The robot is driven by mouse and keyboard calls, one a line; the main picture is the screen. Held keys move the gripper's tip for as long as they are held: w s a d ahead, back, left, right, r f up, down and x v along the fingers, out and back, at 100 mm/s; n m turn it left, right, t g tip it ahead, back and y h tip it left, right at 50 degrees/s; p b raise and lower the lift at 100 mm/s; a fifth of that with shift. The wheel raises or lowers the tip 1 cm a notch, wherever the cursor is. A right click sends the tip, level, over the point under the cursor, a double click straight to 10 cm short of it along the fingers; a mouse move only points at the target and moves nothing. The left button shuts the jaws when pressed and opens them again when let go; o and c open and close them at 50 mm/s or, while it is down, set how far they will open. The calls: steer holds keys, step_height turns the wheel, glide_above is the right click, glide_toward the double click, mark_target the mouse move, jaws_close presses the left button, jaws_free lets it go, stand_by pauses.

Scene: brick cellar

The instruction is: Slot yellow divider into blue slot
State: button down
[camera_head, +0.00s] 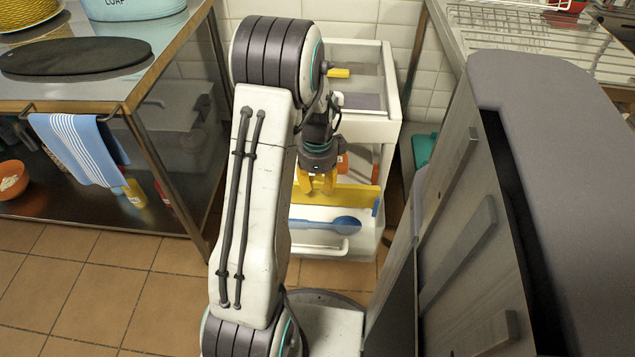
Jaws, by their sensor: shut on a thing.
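The yellow divider (352,195) is a flat, upright strip across the open drawer of a white cart. My gripper (318,185) points down and is shut on the upper edge of the divider, left of its middle. A small blue piece (377,207), which looks like the blue slot, is at the divider's right end. I cannot tell whether the divider sits inside it or only beside it. The divider's left end is hidden behind my arm.
A blue spoon (335,225) lies in the drawer in front of the divider. The white cart (388,130) stands behind. A steel table (110,98) with a striped towel (78,147) is at left, and a wire rack (520,30) on a counter is at right.

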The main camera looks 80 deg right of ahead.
steer(key=shift+f+b, duration=1)
steer(key=shift+f, duration=0.35)
steer(key=c, duration=0.9)
jaws_free()
steer(key=shift+o, duration=0.2)
step_height(320, 180, up, 12)
steer(key=shift+r, duration=0.1)
